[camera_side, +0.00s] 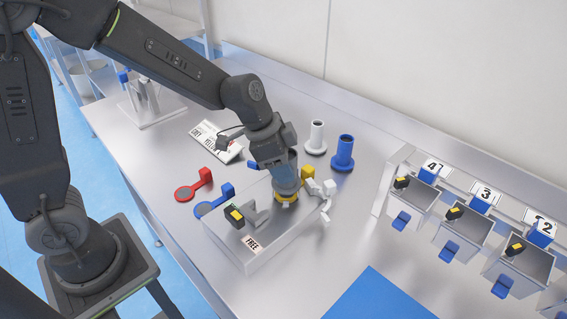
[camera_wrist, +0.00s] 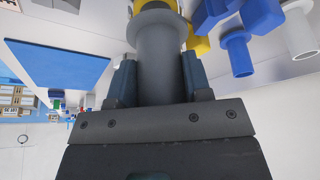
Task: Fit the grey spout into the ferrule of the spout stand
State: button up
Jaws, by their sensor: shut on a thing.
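My gripper (camera_side: 286,184) points down over the metal box marked FREE. In the wrist view its two fingers (camera_wrist: 160,72) are shut on the tube of the grey spout (camera_wrist: 161,48). The spout's wide flange (camera_wrist: 160,23) faces away from my gripper. A yellow ring (camera_side: 280,198), seemingly the ferrule of the spout stand, shows right below the fingers in the side view. Yellow also shows just beyond the flange at the top of the wrist view. The fingers hide most of the spout from the side. I cannot tell whether it sits inside the ring or only above it.
A white spout (camera_side: 317,138) and a blue spout (camera_side: 342,153) stand behind. A yellow part (camera_side: 308,172) and a white fitting (camera_side: 328,188) are close right of my gripper. Red (camera_side: 193,187) and blue (camera_side: 215,203) paddles lie left. Numbered bins (camera_side: 470,222) line the right.

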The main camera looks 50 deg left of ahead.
jog(key=shift+f, duration=0.9)
jog(key=o, duration=1.1)
jog(key=shift+c, duration=0.2)
jog(key=v, duration=1.3)
jog(key=shift+r, duration=0.35)
jog(key=shift+s+a, duration=0.15)
jog(key=s+a+n+t+y, duration=0.2)
jog(key=s+n, duration=0.7)
jog(key=s, duration=0.5)
jog(key=shift+a+r+y, duration=0.15)
jog(key=shift+a+y, duration=0.45)
jog(key=shift+a, duration=0.4)
